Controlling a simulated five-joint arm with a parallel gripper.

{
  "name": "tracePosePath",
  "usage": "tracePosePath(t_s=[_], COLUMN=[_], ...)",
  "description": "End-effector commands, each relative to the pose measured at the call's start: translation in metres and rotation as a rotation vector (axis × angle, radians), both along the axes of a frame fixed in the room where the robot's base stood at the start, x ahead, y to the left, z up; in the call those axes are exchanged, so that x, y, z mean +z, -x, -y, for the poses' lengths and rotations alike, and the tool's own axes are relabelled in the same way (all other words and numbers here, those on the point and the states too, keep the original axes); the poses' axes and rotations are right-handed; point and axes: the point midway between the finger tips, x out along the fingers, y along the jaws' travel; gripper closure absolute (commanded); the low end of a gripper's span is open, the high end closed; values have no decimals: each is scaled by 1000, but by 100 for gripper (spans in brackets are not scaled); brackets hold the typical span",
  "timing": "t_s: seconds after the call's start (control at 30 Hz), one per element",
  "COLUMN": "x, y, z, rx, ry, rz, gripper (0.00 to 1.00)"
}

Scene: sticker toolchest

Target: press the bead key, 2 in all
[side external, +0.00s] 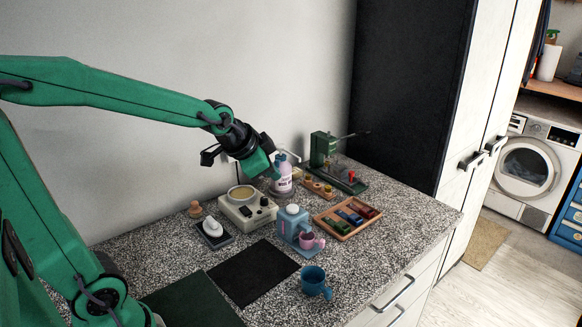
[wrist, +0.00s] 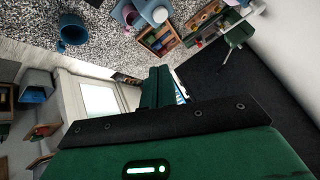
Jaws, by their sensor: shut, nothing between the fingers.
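A cream box (side external: 240,212) with a round yellowish pan on top and small dark controls on its front stands at the middle of the counter in the side view. I cannot tell which control, if any, is the bead key. My gripper (side external: 264,172) is above and just right of this box, near a pink-and-white bottle (side external: 284,178). Its green fingers are shut and empty, and they also show in the wrist view (wrist: 157,78). The cream box is not clearly visible in the wrist view.
A blue dispenser (side external: 287,222) with a pink cup (side external: 309,241), a wooden tray of coloured blocks (side external: 331,228) and a green press (side external: 322,150) stand around. A blue mug (side external: 313,280) is in front. A black mat (side external: 250,272) lies bare.

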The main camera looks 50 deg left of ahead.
Motion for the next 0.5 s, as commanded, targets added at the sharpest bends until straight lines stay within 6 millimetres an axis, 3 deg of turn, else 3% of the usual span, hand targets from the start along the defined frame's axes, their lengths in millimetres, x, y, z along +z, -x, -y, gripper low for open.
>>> tracePosePath(t_s=[0.3,0.5], x=[-22,-32], y=[-54,-76], z=[-26,-38], rx=[-98,-141], ry=[-131,-195], rz=[46,68], gripper=[100,100])
